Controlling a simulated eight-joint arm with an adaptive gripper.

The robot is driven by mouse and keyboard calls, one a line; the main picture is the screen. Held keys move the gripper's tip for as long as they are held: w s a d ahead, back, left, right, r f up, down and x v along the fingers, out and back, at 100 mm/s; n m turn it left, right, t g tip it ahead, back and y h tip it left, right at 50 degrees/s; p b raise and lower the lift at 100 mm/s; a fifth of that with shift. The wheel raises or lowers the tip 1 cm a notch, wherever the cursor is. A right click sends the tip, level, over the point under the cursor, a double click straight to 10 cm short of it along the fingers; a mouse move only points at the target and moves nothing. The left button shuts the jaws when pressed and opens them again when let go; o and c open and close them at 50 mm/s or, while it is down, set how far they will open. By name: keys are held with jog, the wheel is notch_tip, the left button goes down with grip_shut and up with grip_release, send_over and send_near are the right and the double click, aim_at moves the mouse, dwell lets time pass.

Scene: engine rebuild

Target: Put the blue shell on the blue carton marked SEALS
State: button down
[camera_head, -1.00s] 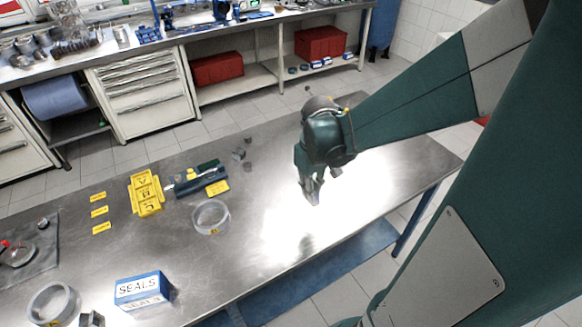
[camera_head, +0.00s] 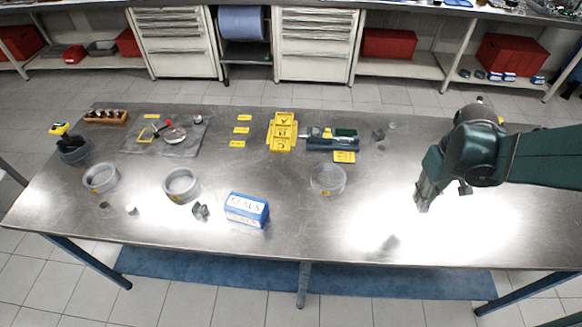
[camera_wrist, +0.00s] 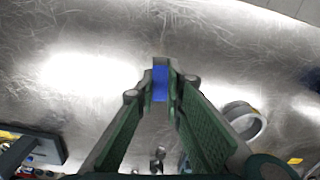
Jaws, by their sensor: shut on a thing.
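My gripper (camera_head: 422,203) hangs above the bare right part of the steel table in the head view. In the wrist view its fingertips (camera_wrist: 161,82) are shut on the blue shell (camera_wrist: 160,87), a small blue piece. The fingers hide much of the shell, and I cannot make it out in the head view. The blue carton marked SEALS (camera_head: 247,210) stands near the front edge of the table, well to the left of my gripper. It has a white label, and nothing shows on its top.
A clear round dish (camera_head: 328,180) stands between the carton and my gripper. A small grey part (camera_head: 201,211) and a grey ring-like bowl (camera_head: 181,185) lie left of the carton. A yellow tray (camera_head: 282,131) and a dark green device (camera_head: 331,138) sit farther back.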

jog(key=w+a+r+n+p, duration=0.2)
jog(key=w+a+n, duration=0.25)
jog(key=a, duration=0.85)
notch_tip(320, 180, up, 5)
jog(key=n+p, duration=0.4)
jog(key=n, duration=0.8)
send_over(246, 205)
jog(key=shift+w+r, duration=0.1)
jog(key=shift+f, duration=2.95)
jog(key=shift+f, duration=2.05)
